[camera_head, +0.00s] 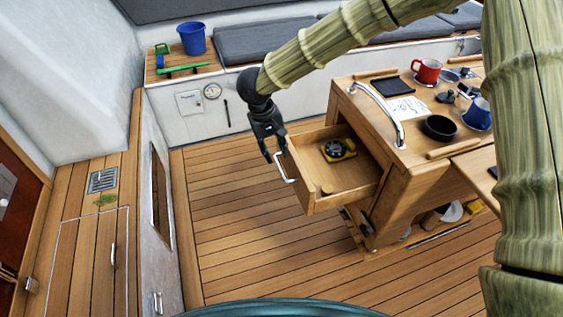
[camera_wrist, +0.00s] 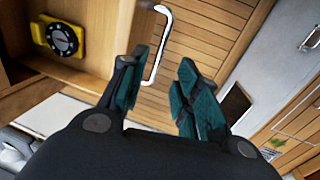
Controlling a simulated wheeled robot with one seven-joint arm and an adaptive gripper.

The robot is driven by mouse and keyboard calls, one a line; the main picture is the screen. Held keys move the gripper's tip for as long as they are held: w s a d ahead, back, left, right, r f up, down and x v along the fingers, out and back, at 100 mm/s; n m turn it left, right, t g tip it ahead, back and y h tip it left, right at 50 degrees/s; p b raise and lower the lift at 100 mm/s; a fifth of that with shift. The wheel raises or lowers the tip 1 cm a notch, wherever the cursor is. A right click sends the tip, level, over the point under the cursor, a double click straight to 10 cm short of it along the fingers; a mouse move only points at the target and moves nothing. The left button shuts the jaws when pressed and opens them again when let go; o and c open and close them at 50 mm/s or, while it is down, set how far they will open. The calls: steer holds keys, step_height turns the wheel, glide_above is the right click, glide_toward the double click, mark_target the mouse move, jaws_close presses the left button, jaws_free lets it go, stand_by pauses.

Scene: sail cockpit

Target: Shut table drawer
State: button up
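The table drawer (camera_head: 330,189) is a wooden box pulled well out of the left end of the cockpit table (camera_head: 415,150). Its white bar handle (camera_head: 284,168) is on the drawer's outer left face. A yellow and black instrument (camera_head: 338,150) lies inside the drawer. My gripper (camera_head: 274,155) hangs beside the drawer front, close to the handle. In the wrist view the fingers (camera_wrist: 165,92) are apart with nothing gripped. The handle (camera_wrist: 160,45) shows just past the left finger there; I cannot tell if they touch. The instrument (camera_wrist: 63,39) also shows at upper left.
A red mug (camera_head: 427,71), a black bowl (camera_head: 440,128) and a blue mug (camera_head: 478,114) stand on the table top, with a white rail (camera_head: 377,112) along its edge. A blue bucket (camera_head: 192,38) stands on the bench. The plank floor (camera_head: 235,235) left of the drawer is clear.

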mark_target(280, 167)
steer(key=shift+w+d+f+p, duration=0.1)
steer(key=shift+d+f, duration=0.1)
steer(key=shift+f, duration=0.95)
steer(key=shift+w+d+f+p, duration=0.15)
steer(key=shift+d+f, duration=0.1)
steer(key=shift+f, duration=0.85)
steer(key=shift+s+d+f+p, duration=0.1)
steer(key=shift+d+f, duration=0.1)
steer(key=shift+f, duration=0.95)
jaws_close()
